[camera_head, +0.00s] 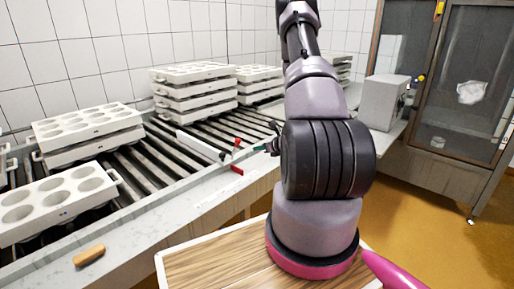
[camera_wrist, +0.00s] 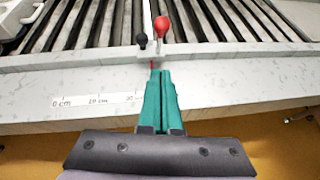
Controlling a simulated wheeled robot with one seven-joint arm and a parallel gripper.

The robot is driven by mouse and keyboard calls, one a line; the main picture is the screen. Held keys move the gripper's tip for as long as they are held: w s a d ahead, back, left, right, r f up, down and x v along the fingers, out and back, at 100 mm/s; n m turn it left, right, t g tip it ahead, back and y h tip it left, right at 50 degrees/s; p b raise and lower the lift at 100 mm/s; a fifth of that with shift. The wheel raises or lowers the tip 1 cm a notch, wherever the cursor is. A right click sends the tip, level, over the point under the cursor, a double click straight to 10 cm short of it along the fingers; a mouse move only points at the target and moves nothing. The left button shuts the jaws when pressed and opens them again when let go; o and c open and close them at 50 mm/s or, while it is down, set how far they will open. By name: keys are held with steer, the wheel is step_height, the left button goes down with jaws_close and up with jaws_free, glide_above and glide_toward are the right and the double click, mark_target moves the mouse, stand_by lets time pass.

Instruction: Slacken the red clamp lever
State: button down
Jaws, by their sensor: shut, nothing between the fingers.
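The red clamp lever shows in the wrist view as a red rounded knob (camera_wrist: 161,26) on a pale stem, just beyond my fingertips. A small black knob (camera_wrist: 140,39) stands to its left. In the head view, a small red part (camera_head: 237,143) sits at the conveyor's front edge, with another red part (camera_head: 237,170) below it; I cannot tell which is the lever's handle. My gripper (camera_wrist: 160,73) has teal fingers closed together, empty, pointing at the clamp. In the head view my gripper (camera_head: 264,147) is just right of the red parts, partly hidden by my arm.
A white bar (camera_head: 200,145) lies across the rollers up to the clamp. White moulds (camera_head: 88,123) stand in stacks on the conveyor (camera_head: 140,160). A ruler strip (camera_wrist: 97,101) marks the front ledge. A wooden-handled item (camera_head: 89,255) lies front left; a grey box (camera_head: 382,102) stands right.

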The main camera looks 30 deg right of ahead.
steer(key=w+a+f, duration=0.2)
steer(key=w, duration=0.8)
